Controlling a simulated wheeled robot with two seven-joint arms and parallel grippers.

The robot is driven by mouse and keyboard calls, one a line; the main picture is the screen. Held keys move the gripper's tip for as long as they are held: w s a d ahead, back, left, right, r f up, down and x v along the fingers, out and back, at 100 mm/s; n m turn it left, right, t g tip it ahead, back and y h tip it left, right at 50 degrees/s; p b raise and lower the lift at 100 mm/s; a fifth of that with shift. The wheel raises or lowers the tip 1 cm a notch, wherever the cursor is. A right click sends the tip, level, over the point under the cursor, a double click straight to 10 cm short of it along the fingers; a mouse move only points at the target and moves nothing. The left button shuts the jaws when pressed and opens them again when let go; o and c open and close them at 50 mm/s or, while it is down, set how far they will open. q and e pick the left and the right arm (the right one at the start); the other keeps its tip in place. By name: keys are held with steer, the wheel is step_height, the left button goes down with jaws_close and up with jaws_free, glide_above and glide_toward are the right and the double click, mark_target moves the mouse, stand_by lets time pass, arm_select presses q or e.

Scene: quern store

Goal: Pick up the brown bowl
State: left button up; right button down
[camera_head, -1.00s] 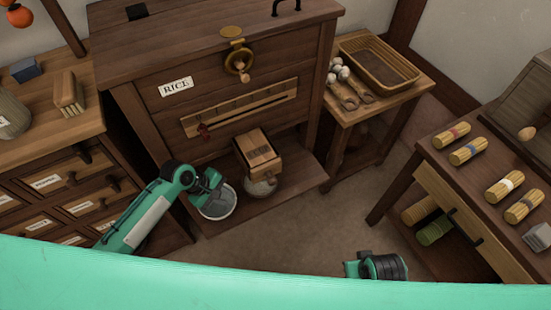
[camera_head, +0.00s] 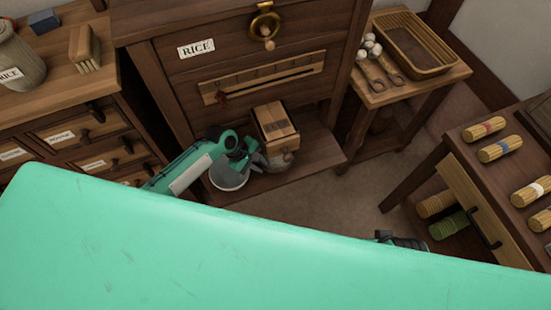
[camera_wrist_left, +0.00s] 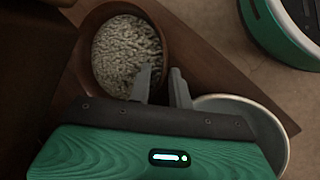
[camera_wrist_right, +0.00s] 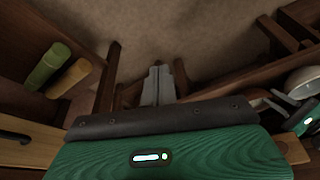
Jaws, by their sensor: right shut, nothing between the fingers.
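The brown bowl (camera_wrist_left: 86,60) holds pale grains and fills the upper left of the left wrist view. In the head view the bowl (camera_head: 279,160) is partly hidden by my left gripper, below a small wooden box. My left gripper (camera_wrist_left: 163,72) is at the bowl's near right rim. Its fingers are a narrow gap apart, one over the inside and one outside. I cannot tell whether they grip the wall. My right gripper (camera_wrist_right: 168,68) is shut and empty, away from the bowl. In the head view only a dark part of that arm shows.
A pale-rimmed round vessel (camera_wrist_left: 278,135) stands close beside the bowl, partly behind my left gripper. The small wooden box (camera_head: 277,128) overhangs the bowl at the rice chest (camera_head: 190,75). A side table with a basket (camera_head: 440,65) is to the right.

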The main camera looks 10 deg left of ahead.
mark_target(277, 165)
arm_select(q)
steer(key=x, duration=0.2)
steer(key=shift+d+f, duration=0.1)
steer(key=shift+f, duration=0.15)
jaws_close()
steer(key=shift+r, duration=0.15)
